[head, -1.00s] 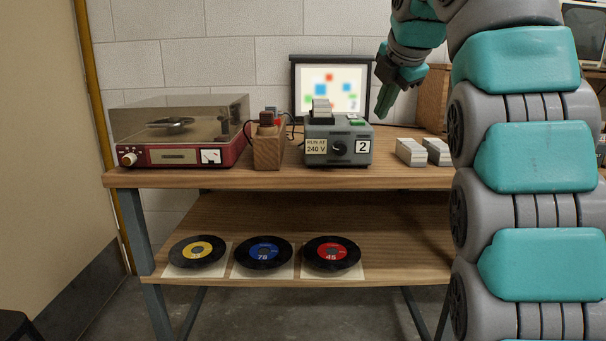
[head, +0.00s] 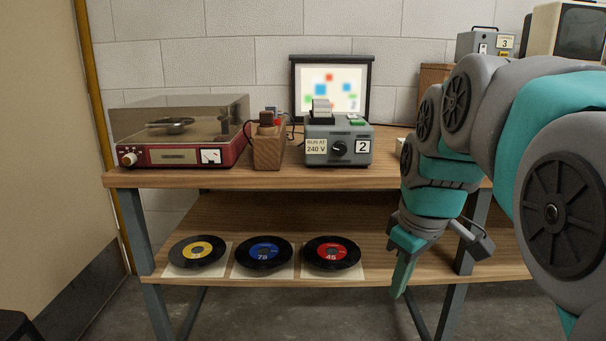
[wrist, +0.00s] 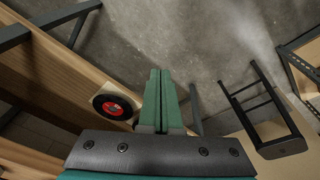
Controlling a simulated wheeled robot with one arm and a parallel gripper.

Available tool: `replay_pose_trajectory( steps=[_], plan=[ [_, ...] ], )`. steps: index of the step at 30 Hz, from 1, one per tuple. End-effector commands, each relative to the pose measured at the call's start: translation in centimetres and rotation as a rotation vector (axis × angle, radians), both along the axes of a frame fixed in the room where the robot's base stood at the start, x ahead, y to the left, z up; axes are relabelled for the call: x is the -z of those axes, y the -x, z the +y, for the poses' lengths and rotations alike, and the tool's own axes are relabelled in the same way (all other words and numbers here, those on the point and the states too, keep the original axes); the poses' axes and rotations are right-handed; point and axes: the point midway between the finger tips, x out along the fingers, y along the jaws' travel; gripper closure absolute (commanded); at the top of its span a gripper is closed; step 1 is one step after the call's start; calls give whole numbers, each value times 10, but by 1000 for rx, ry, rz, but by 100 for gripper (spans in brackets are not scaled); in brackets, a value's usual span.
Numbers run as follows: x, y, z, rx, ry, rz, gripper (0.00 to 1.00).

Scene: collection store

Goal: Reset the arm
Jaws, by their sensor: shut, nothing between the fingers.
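My gripper (head: 401,272) hangs in front of the lower shelf at the right in the head view, pointing down, with its arm folded at the right side. In the wrist view its green fingers (wrist: 160,98) are together with nothing between them. The gripper is to the right of the red-labelled record marked 45 (head: 331,253) and apart from it. This record also shows in the wrist view (wrist: 116,107), left of the fingers.
The wooden bench (head: 200,178) carries a record player (head: 180,135), a wooden block (head: 268,150) and a grey unit marked 2 (head: 338,143). Yellow (head: 197,251) and blue (head: 262,252) records lie on the lower shelf.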

Motion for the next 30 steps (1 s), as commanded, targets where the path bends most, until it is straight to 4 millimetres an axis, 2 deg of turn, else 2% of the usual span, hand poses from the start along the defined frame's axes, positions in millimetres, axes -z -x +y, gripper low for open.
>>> replay_pose_trajectory(
  steps=[1,9,15,21,30],
  plan=[
    [17,20,2,56,-8,36,100],
    [100,118,5,380,-9,205,100],
    [150,186,5,569,24,301,100],
    [172,217,4,660,48,338,100],
    [174,220,4,672,51,340,100]
  ],
)
